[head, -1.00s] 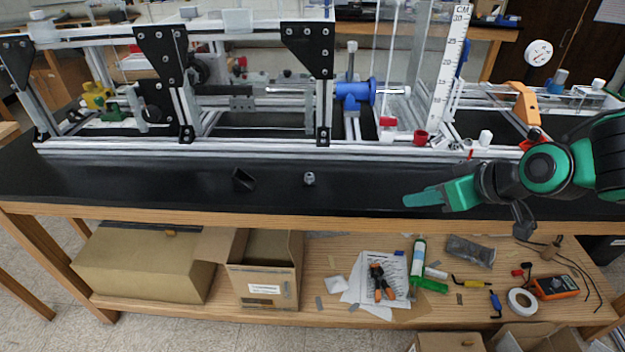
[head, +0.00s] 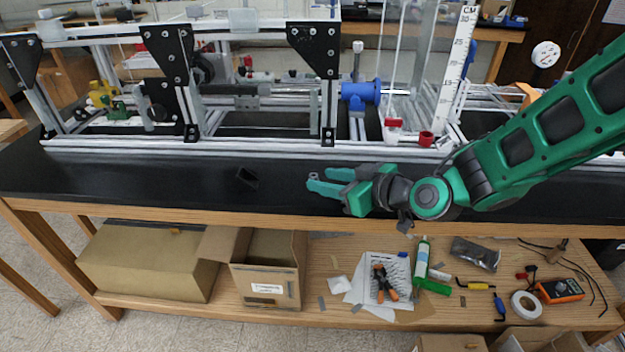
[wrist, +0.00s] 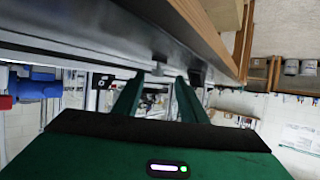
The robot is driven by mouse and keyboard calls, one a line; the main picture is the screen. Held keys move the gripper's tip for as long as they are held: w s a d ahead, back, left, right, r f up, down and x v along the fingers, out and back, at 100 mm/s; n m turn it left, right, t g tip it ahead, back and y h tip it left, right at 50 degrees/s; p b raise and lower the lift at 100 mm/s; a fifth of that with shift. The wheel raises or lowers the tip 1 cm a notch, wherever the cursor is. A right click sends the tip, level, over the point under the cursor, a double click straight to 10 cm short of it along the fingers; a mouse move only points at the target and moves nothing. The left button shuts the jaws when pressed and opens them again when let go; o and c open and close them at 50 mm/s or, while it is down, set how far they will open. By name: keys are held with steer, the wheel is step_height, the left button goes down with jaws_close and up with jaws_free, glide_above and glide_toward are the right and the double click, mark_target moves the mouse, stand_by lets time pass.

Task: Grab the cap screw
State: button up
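The cap screw (head: 313,177) is a small grey piece on the black bench top, partly hidden by my fingertips in the head view. In the wrist view a small grey shape that looks like it (wrist: 160,69) shows ahead, between the fingertips. My gripper (head: 319,180) has green fingers spread apart, with its tips right at the screw. In the wrist view the open fingers (wrist: 158,80) have a gap between them. I cannot tell whether either finger touches the screw.
A small black open block (head: 247,178) lies left of the screw. The aluminium extrusion frame (head: 230,149) runs along the back of the bench. The wooden front edge (head: 200,216) is close below. The black bench top (head: 120,180) is clear at the left.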

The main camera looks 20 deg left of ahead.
mark_target(316, 176)
steer(key=x, duration=0.5)
steer(key=shift+w+r, duration=0.1)
steer(key=shift+w, duration=0.1)
jaws_close()
